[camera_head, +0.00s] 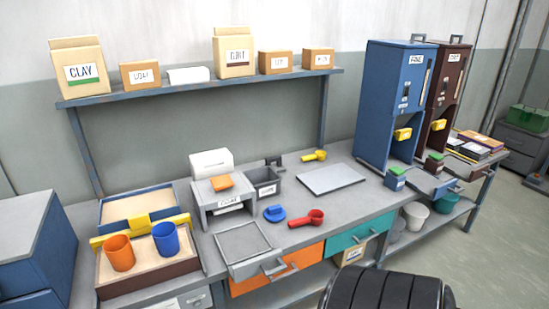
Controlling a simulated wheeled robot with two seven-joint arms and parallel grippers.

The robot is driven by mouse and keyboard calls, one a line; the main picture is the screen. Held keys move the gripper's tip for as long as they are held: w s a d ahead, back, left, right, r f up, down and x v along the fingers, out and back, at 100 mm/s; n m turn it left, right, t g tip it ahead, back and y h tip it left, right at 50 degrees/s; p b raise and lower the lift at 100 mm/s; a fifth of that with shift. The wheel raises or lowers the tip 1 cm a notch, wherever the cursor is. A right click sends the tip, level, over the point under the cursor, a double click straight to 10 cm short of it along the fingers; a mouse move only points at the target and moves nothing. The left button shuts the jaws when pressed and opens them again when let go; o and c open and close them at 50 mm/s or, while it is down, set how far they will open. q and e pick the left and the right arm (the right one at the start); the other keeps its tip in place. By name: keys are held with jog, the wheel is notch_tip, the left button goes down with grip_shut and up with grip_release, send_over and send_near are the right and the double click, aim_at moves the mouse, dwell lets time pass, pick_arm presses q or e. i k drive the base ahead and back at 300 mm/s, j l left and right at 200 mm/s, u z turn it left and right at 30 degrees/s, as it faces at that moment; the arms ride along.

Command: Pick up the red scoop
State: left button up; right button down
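The red scoop (308,218) lies on the grey workbench near its front edge, just above the seam between the orange drawer (278,270) and the teal drawer (358,236). Its round bowl is at the right and its handle points left. It lies apart from the blue round object (274,213) to its left. Nothing covers it. A yellow scoop (316,155) lies farther back on the bench. Neither of my grippers is in view.
A flat grey plate (330,179) lies behind the scoop. A grey tray (243,243) and a small grey bin (262,183) are to the left. Orange (119,253) and blue (165,239) cups stand farther left. Tall blue (388,105) and brown dispensers stand right.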

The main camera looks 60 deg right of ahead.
aim_at(315, 217)
jog(key=k+z, duration=0.15)
jog(key=z, duration=1.95)
